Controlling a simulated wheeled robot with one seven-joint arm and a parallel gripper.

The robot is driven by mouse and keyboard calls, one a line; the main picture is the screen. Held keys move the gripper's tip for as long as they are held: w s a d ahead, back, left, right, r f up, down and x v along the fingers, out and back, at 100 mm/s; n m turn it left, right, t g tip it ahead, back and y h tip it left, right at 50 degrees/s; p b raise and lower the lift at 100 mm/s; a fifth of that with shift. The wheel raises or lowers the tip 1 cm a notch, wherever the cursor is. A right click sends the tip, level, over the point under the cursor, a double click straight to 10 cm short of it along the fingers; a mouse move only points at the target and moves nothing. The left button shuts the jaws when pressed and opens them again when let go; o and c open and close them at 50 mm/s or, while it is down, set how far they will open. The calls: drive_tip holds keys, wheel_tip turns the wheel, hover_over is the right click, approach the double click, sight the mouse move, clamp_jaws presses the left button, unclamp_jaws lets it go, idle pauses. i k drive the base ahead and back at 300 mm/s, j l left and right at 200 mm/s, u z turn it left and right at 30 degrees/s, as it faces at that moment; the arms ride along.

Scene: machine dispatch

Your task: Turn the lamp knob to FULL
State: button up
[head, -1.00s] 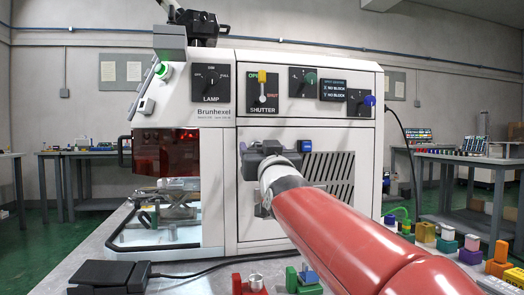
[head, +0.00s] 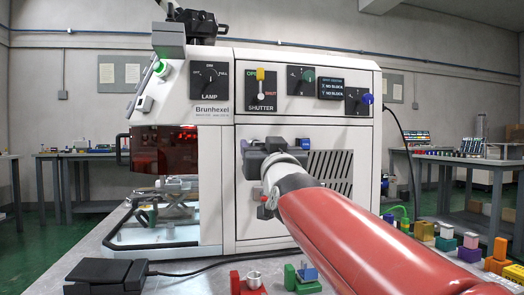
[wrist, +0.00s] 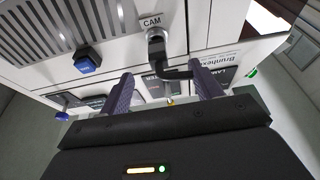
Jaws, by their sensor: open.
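The lamp knob (head: 210,79) is a dark dial on a black square plate marked LAMP, at the machine's upper left in the head view. Its marks run from OFF through DIM to FULL; its pointer is too small to read surely. In the wrist view the lamp plate (wrist: 226,75) shows upside down, partly hidden behind the right finger. My gripper (head: 262,146) is in front of the machine, below and right of the lamp knob and apart from it. In the wrist view my gripper (wrist: 164,86) is open, with nothing held between its fingers.
The shutter lever (head: 261,84) with its yellow tip is right of the lamp plate. A green knob (head: 309,76) and a blue knob (head: 368,99) are farther right.

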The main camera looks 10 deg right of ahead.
sight(211, 75)
drive_tip(key=k, duration=1)
